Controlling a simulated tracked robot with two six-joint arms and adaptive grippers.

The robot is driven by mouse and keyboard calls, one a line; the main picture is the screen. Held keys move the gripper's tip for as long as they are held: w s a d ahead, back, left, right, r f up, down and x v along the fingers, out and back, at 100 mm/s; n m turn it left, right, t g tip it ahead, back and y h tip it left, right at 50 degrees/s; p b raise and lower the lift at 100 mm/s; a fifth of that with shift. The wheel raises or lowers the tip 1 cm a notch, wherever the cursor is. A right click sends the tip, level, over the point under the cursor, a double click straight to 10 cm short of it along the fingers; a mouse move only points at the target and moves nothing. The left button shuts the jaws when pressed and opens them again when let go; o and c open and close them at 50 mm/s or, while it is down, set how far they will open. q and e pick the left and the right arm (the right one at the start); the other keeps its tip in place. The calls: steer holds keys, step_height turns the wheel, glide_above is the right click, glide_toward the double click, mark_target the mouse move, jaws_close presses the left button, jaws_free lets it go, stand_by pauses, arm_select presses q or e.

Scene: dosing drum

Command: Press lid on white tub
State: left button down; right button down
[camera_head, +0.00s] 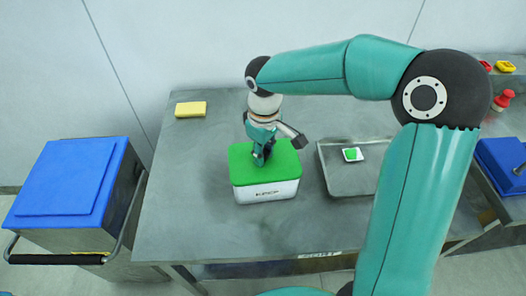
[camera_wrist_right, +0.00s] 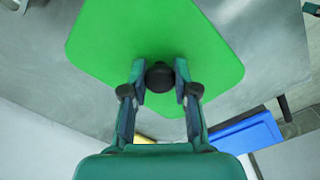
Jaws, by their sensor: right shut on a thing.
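The white tub (camera_head: 265,191) stands on the grey table with the green lid (camera_head: 286,162) on its top. In the head view the lid lies flat across the tub's opening; whether it is fully seated I cannot tell. My right gripper (camera_head: 262,157) points down at the lid's middle. In the right wrist view the green lid (camera_wrist_right: 150,30) fills the upper middle, and my right gripper (camera_wrist_right: 160,78) is shut on the lid's dark round knob (camera_wrist_right: 160,76), with a finger on each side. My left gripper is not in view.
A metal tray (camera_head: 350,180) with a small white-and-green item (camera_head: 352,154) lies right of the tub. A yellow sponge (camera_head: 190,109) lies at the back left. A blue-topped cart (camera_head: 65,180) stands left of the table (camera_head: 200,225). Red and yellow items sit at the far right.

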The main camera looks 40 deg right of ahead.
stand_by(0.8)
steer(key=c, duration=0.8)
jaws_free()
steer(key=o, duration=0.5)
steer(key=shift+r+p, duration=2.9)
steer(key=shift+r, duration=0.6)
steer(key=shift+c, duration=0.3)
